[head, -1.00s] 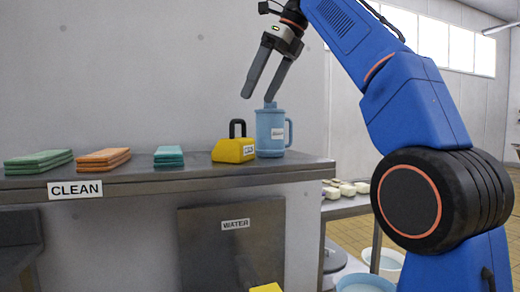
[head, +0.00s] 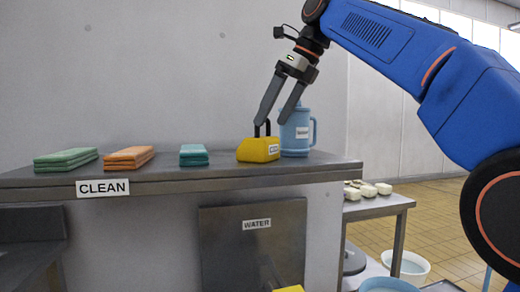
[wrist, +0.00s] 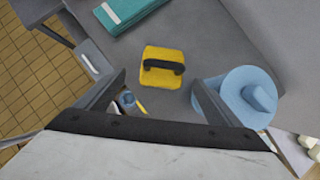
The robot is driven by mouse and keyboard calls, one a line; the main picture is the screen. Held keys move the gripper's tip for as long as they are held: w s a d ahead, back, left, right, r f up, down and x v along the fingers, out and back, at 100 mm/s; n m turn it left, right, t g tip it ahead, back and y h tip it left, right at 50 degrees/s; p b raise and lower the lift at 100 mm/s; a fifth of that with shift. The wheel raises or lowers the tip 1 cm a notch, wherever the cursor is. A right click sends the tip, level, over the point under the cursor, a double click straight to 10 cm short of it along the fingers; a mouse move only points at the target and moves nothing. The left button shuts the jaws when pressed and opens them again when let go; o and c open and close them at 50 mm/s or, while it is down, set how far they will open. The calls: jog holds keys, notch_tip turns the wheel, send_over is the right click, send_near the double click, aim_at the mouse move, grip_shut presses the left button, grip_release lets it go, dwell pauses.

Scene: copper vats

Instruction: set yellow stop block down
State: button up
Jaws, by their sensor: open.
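My gripper (head: 271,121) is open and empty, fingers pointing down at the height of the handle in the head view. In the wrist view the block (wrist: 162,72) lies ahead of the gap between my fingers (wrist: 158,85), with clear space showing between it and them. The left finger overlaps the handle in the head view; I cannot tell the distance in depth.
A lidded blue jug (head: 296,135) stands right beside the block; in the wrist view the jug (wrist: 248,98) is close to my right finger. Teal (head: 194,156), orange (head: 130,157) and green cloths (head: 66,160) lie to the left. A CLEAN label (head: 103,188) marks the counter's front edge.

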aim_at(258, 143)
jog(key=x, duration=0.3)
jog(key=shift+a+f, duration=0.15)
jog(key=shift+f, duration=0.1)
jog(key=shift+w+x, duration=0.15)
jog(key=shift+x, duration=1.3)
jog(key=shift+w+x, duration=0.2)
jog(key=shift+x, duration=1.3)
jog(key=shift+r, duration=0.2)
jog(key=c, duration=1.7)
jog(key=shift+r, duration=0.1)
jog(key=shift+r, duration=4.9)
